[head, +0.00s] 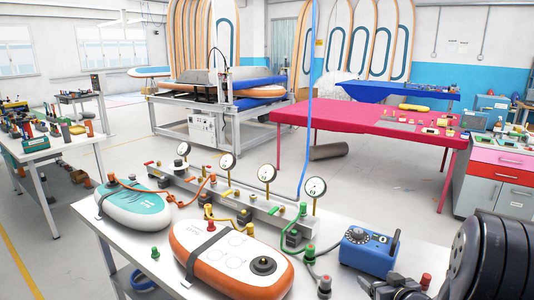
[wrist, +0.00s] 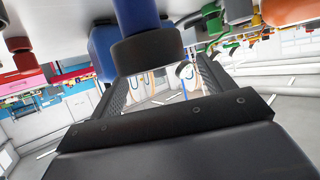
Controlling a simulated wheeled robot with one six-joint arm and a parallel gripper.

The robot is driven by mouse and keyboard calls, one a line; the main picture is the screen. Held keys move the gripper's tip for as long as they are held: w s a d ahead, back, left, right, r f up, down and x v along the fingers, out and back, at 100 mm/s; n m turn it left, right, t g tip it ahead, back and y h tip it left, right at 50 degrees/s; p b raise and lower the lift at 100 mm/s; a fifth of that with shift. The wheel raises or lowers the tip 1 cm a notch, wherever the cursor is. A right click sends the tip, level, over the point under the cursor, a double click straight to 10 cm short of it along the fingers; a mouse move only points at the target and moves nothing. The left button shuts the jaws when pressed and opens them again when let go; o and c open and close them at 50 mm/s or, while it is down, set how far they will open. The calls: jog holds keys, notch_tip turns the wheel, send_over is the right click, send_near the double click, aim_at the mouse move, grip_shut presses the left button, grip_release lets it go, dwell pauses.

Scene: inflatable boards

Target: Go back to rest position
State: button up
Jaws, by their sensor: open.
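My gripper (wrist: 160,88) shows in the wrist view with its two dark fingers spread apart. No object is clamped between them. A blue cylindrical part with a black collar (wrist: 147,48) stands just past or between the fingers; I cannot tell the exact gap. In the head view my black arm fills the lower right corner, above the right end of the grey workbench (head: 130,232).
On the bench are a teal-and-white inflatable board (head: 135,207), an orange-and-white one (head: 232,262), a row of gauges (head: 267,172) on a metal manifold and a blue box (head: 368,250). A small red-topped plug (head: 425,281) stands near my arm. A magenta table (head: 375,122) stands behind.

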notch_tip(320, 180, up, 5)
jog(key=p, duration=0.3)
jog(key=shift+f, duration=0.25)
jog(key=shift+w, duration=0.1)
